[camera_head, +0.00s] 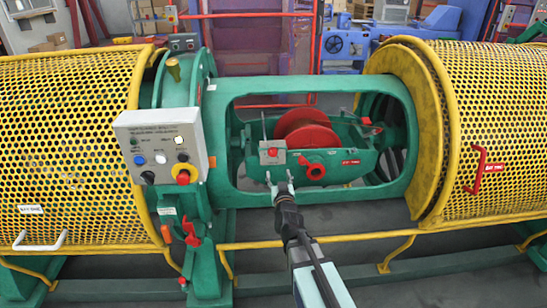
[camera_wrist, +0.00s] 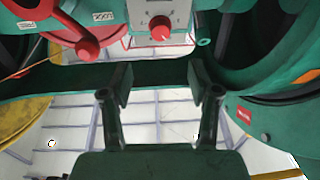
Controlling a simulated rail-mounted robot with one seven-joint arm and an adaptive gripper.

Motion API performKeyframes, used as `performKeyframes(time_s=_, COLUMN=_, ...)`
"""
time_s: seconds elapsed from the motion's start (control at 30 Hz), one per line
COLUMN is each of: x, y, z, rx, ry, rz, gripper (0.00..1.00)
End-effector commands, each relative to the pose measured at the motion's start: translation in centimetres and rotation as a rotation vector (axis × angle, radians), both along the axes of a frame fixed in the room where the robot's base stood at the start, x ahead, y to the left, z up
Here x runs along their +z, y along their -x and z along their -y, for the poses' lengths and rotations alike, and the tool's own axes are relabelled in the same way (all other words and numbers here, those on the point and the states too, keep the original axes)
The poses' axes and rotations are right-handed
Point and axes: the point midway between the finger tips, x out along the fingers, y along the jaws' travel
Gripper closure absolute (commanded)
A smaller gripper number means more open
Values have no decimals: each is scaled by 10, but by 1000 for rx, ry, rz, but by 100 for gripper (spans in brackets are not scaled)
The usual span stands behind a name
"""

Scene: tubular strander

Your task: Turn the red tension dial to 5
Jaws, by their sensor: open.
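The red tension dial (camera_head: 272,152) is a small red knob on a pale grey box (camera_head: 266,160) in the green cradle, inside the machine's window. In the wrist view the dial (camera_wrist: 161,28) sits at top centre on a pale plate, whose marks are too small to read. My gripper (camera_head: 280,183) is in front of and below the box in the head view, its two fingers pointing up toward it. In the wrist view my gripper (camera_wrist: 160,84) is open and empty, its fingers spread either side of the dial's line, apart from the dial.
A red round hub (camera_head: 315,172) is to the right of the dial box, and a red spool (camera_head: 306,135) lies behind. The green window frame (camera_head: 222,150) surrounds the cradle. A grey control panel (camera_head: 160,148) stands at left. Yellow mesh guards (camera_head: 65,140) flank the opening.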

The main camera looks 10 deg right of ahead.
Motion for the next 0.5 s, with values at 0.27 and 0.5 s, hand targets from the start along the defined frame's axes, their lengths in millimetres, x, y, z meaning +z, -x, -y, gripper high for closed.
performKeyframes(time_s=0.27, x=0, y=-52, z=2, rx=0, ry=0, rz=1, gripper=39)
performKeyframes(time_s=0.5, x=0, y=-96, z=4, rx=1, ry=0, rz=0, gripper=39)
